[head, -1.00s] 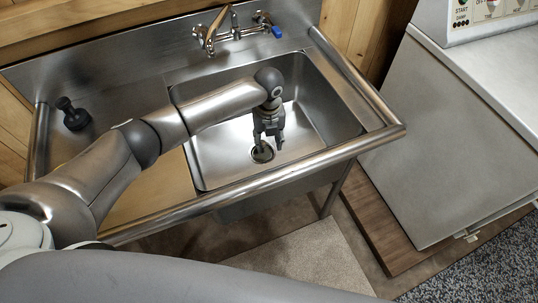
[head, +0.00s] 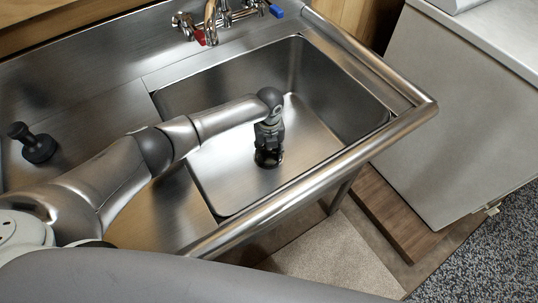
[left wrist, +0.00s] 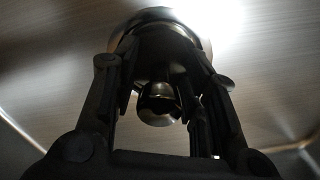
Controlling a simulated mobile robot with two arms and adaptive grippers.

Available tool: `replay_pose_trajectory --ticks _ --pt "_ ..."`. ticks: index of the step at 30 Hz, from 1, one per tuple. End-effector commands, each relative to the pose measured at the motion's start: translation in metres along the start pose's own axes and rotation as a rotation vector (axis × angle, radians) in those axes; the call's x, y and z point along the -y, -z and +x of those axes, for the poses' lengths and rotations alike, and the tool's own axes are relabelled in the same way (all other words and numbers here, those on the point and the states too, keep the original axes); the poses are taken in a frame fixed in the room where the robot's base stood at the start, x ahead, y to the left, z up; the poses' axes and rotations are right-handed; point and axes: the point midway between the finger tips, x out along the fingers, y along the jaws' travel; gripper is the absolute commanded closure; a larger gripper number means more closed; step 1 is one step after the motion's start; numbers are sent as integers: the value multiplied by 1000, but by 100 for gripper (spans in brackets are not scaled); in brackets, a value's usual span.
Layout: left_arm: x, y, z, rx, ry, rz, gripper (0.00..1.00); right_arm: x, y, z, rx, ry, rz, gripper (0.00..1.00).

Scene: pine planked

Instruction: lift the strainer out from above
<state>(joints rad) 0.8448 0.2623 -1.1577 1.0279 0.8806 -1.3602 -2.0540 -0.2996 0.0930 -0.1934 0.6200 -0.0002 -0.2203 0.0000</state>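The strainer (left wrist: 160,107) sits in the drain at the bottom of the steel sink basin (head: 225,180). In the left wrist view its rounded metal knob shows between my fingers, with the drain's bright rim behind it. My left gripper (head: 268,160) is lowered over the drain, pointing down. In the left wrist view the gripper (left wrist: 160,75) has one finger on each side of the strainer, apart, with a slight gap beside the knob. In the head view the gripper hides the strainer. My right gripper is not in view.
The sink's raised rolled rim (head: 330,160) runs along the front and right. A faucet (head: 212,22) with red and blue handles stands at the back. A black stopper-like object (head: 38,146) stands on the left drainboard. The basin around my gripper is clear.

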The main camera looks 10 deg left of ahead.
Motion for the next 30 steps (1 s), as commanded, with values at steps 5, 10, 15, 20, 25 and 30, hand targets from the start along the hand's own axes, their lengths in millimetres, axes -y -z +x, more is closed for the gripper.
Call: replay_pose_trajectory --ticks 5,10,15,20,25,30 --pt "0 0 0 0 0 0 69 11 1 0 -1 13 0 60" --pt "0 0 0 0 0 0 91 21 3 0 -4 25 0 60" --pt "0 0 -1 0 0 0 100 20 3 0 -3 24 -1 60" --pt "0 0 -2 1 1 0 100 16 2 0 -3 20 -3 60" --pt "0 -1 -21 3 3 0 100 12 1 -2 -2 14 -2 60" --pt "0 -1 -56 3 2 0 100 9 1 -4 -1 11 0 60"
